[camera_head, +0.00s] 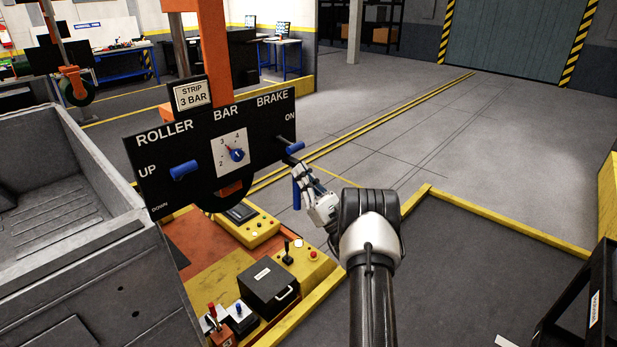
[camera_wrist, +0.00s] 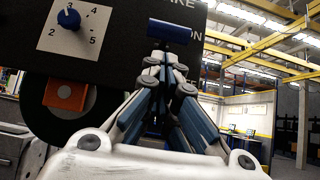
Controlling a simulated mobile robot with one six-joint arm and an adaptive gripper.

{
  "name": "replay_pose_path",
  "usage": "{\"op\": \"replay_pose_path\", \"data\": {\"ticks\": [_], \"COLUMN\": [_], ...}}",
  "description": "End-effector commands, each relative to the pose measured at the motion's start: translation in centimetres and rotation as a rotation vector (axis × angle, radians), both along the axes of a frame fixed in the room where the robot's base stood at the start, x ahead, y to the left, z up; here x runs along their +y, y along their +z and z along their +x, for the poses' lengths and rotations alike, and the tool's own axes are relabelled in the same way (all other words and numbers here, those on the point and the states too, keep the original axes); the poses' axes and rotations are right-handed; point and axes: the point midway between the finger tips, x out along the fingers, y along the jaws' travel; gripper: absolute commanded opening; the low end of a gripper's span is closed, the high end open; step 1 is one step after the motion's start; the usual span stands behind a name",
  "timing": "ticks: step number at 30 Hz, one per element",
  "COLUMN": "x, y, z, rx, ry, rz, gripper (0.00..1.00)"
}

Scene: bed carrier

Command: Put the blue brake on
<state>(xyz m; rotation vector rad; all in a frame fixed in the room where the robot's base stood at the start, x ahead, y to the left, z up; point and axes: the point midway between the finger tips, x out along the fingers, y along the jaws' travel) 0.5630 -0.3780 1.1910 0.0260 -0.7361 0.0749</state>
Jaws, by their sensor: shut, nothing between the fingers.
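The black control panel (camera_head: 205,195) carries the words ROLLER, BAR and BRAKE. The blue brake handle (camera_head: 294,147) sticks out at the panel's right end, below the ON mark. In the wrist view the blue handle (camera_wrist: 169,31) lies level just above my fingertips. My gripper (camera_head: 292,163) is shut and empty, just below the handle; its fingertips (camera_wrist: 167,60) come together close under it. I cannot tell whether they touch it. The handle's pivot is hidden in the wrist view.
A blue roller handle (camera_head: 184,171) and a blue bar dial (camera_head: 237,155) sit on the same panel. Below are a yellow control box (camera_head: 245,225) and a black box (camera_head: 268,287). A grey bin (camera_head: 75,220) stands at left.

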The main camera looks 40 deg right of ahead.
Motion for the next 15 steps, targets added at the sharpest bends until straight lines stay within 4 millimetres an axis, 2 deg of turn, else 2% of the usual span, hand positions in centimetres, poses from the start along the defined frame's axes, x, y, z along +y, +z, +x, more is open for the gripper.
{"op": "replay_pose_path", "data": {"ticks": [6, 15], "x": [0.3, 0.3], "y": [2.1, 3.1], "z": [2.7, 3.8], "rx": [0.002, 0.003], "ry": [0.003, 0.001], "rz": [0.001, 0.003], "gripper": [0.0, 0.0]}}
